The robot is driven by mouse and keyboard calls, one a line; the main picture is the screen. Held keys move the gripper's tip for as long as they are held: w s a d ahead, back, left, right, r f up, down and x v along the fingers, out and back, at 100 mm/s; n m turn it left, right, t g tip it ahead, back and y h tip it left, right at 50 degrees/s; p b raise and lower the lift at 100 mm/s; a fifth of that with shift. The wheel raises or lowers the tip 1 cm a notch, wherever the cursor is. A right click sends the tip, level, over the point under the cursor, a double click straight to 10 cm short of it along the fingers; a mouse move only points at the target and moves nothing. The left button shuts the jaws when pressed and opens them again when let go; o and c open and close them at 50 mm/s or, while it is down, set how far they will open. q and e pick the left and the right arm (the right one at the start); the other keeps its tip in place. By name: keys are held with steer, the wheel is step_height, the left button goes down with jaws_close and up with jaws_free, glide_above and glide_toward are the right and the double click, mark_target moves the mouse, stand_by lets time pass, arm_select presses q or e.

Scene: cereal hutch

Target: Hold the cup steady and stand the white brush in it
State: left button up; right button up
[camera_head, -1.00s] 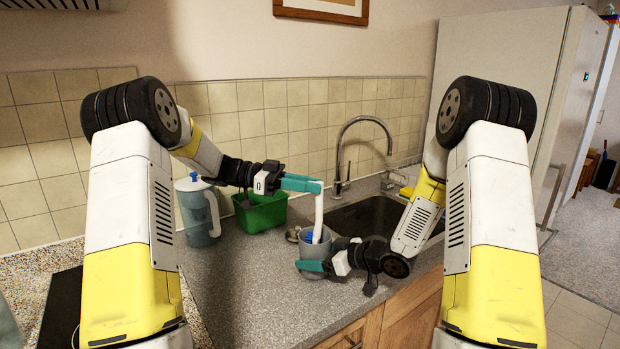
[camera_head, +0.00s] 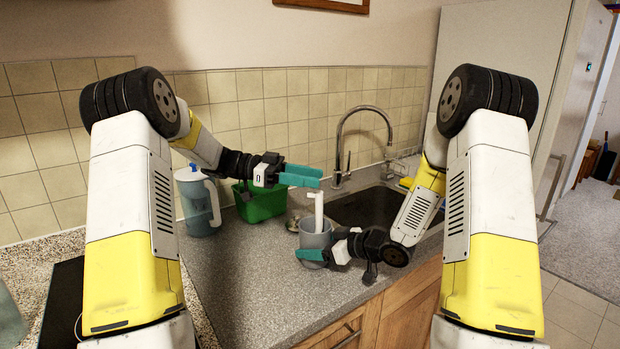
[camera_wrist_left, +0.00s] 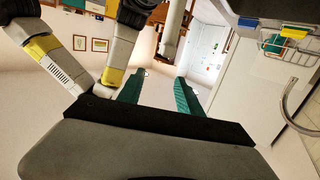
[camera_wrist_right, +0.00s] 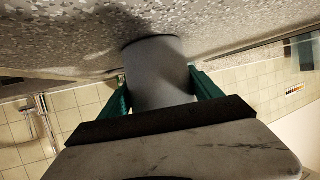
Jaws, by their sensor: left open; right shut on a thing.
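The grey cup (camera_head: 316,239) stands upright on the counter. My right gripper (camera_head: 312,256) is shut around its side; the right wrist view shows a green finger on each side of the cup (camera_wrist_right: 158,75). The white brush (camera_head: 319,212) stands in the cup with its handle up, nearly upright. Its lower end is hidden inside the cup. My left gripper (camera_head: 320,178) is open just above the handle's top and apart from it. The handle (camera_wrist_left: 174,32) also shows in the left wrist view, beyond the open fingers.
A green bin (camera_head: 262,204) and a lidded jug (camera_head: 198,204) stand behind and to the left. The sink (camera_head: 368,206) with its tap (camera_head: 340,150) lies at the right. The counter (camera_head: 245,275) in front of the cup is clear.

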arm_select(q)
steer(key=w+a+r, duration=0.1)
steer(key=w+a, duration=0.1)
steer(key=a, duration=0.9)
steer(key=shift+a, duration=0.35)
stand_by(0.4)
arm_select(e)
steer(key=o, duration=1.5)
steer(key=shift+c, duration=0.2)
steer(key=shift+d, duration=0.1)
